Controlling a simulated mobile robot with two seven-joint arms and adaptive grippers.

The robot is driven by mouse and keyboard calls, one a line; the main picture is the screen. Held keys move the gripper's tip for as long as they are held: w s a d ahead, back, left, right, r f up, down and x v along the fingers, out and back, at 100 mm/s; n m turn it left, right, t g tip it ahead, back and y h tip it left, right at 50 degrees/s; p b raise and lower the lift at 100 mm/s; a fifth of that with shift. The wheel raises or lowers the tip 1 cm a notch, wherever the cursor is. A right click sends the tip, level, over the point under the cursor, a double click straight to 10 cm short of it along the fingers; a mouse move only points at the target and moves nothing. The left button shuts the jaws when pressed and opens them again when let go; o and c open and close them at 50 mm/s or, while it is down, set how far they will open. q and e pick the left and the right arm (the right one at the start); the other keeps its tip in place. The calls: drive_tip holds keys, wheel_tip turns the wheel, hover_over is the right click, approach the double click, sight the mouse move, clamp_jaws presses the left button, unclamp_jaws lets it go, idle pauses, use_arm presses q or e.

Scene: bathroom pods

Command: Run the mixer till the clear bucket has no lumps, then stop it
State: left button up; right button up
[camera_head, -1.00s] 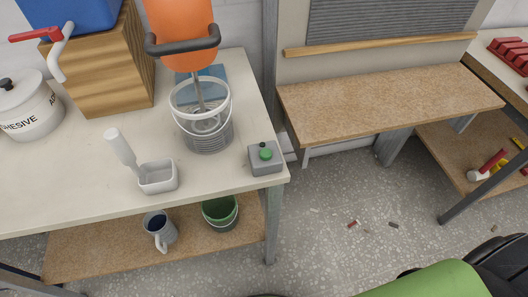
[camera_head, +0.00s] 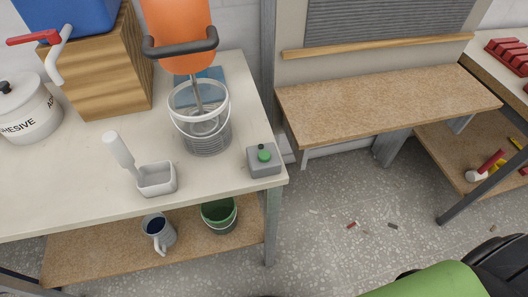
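The orange mixer (camera_head: 178,30) with a dark handle stands over the clear bucket (camera_head: 203,135) on the white table. Its metal shaft reaches down into the bucket. The bucket holds greyish contents around the paddle; I cannot tell whether there are lumps or whether the paddle turns. A grey switch box (camera_head: 264,165) with a green button (camera_head: 264,155) sits at the table's front right corner, apart from the bucket. Neither of my grippers is in view. A green and black part of my own arm shows at the lower right.
An adhesive pot (camera_head: 26,110) and a wooden block under a blue container (camera_head: 78,15) stand left. A mug (camera_head: 157,229) and green bucket (camera_head: 219,215) are on the lower shelf. A brown bench (camera_head: 385,98) is right.

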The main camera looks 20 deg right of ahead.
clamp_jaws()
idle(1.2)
